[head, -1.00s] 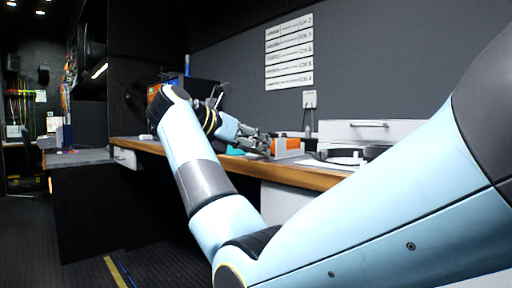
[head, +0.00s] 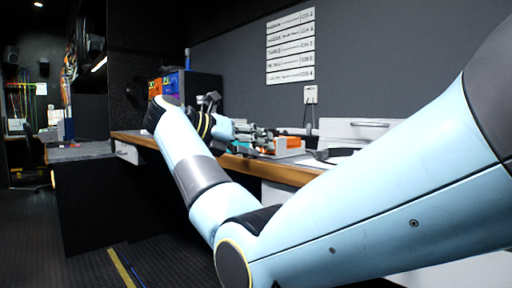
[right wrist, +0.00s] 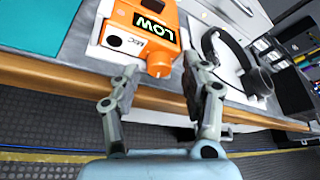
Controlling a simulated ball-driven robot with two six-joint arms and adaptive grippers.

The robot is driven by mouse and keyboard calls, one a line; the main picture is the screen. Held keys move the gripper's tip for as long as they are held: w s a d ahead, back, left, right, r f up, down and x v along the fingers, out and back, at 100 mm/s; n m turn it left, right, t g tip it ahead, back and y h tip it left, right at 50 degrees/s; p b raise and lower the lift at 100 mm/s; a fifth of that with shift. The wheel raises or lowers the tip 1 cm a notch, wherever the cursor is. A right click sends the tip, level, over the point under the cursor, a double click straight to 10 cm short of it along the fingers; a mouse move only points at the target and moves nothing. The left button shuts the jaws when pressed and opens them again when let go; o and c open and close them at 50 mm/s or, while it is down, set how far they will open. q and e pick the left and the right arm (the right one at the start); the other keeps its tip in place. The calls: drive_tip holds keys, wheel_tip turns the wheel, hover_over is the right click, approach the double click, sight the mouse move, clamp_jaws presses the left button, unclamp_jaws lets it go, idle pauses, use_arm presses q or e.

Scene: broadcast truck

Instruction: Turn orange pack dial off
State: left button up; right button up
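The orange pack (right wrist: 142,28) sits on a white base on the desk, also visible in the head view (head: 294,142). My right gripper (right wrist: 160,70) is open, with one fingertip on each side of the dial. Gaps show between the fingers and the dial, so it does not grip it. In the head view the right gripper (head: 270,139) reaches over the desk to the pack. My left gripper is out of view.
The desk (head: 285,174) has a wooden front edge just below the pack. Black headphones (right wrist: 242,70) lie to the right of the pack, and a teal mat (right wrist: 38,24) lies to its left. A white drawer unit (head: 352,130) stands behind.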

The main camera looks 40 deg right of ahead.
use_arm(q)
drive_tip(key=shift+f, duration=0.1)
use_arm(e)
drive_tip(key=shift+f, duration=0.1)
idle(0.3)
